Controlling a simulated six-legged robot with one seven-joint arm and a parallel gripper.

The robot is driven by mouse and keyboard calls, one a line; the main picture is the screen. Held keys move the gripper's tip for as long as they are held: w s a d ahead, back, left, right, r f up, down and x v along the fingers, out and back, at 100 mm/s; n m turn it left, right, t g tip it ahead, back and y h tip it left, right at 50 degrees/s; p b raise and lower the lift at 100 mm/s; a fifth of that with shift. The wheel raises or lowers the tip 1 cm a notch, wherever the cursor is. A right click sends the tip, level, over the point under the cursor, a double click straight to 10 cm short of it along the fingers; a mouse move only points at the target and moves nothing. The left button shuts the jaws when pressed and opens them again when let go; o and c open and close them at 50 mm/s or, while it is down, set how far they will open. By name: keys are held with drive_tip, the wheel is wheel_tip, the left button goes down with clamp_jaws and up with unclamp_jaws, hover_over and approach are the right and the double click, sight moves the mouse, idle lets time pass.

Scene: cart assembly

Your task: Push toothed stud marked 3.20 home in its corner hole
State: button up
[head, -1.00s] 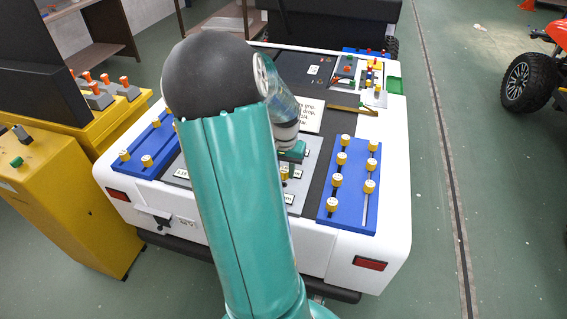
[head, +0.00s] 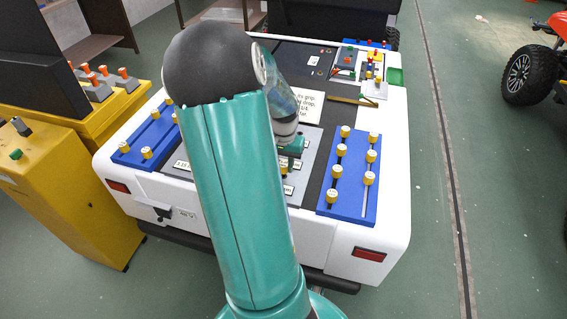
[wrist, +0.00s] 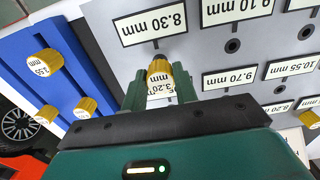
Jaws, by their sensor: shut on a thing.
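The stud marked 3.20 (wrist: 160,80) has a yellow knob with a white label and shows upright between the fingers in the wrist view. My gripper (wrist: 159,92) is shut on its knob. A short dark shank shows just beyond the knob, against the grey plate (wrist: 191,52), near the label 8.30 mm (wrist: 152,25). I cannot tell how deep the shank sits in the hole. In the head view my gripper (head: 290,148) is over the grey plate on the cart, and my arm hides much of it.
Other holes and labels, such as 9.70 mm (wrist: 230,77), lie around it. A blue panel (head: 352,160) with several yellow studs is at the right, another blue panel (head: 133,157) at the left. A ruler-like strip (head: 352,101) and coloured parts lie farther back.

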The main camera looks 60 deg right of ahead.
drive_tip(key=shift+f, duration=0.2)
drive_tip(key=shift+f, duration=0.3)
drive_tip(key=shift+f, duration=0.9)
drive_tip(key=o, duration=1)
drive_tip(key=shift+o, duration=0.2)
wheel_tip(320, 180, up, 14)
drive_tip(key=shift+w, duration=0.1)
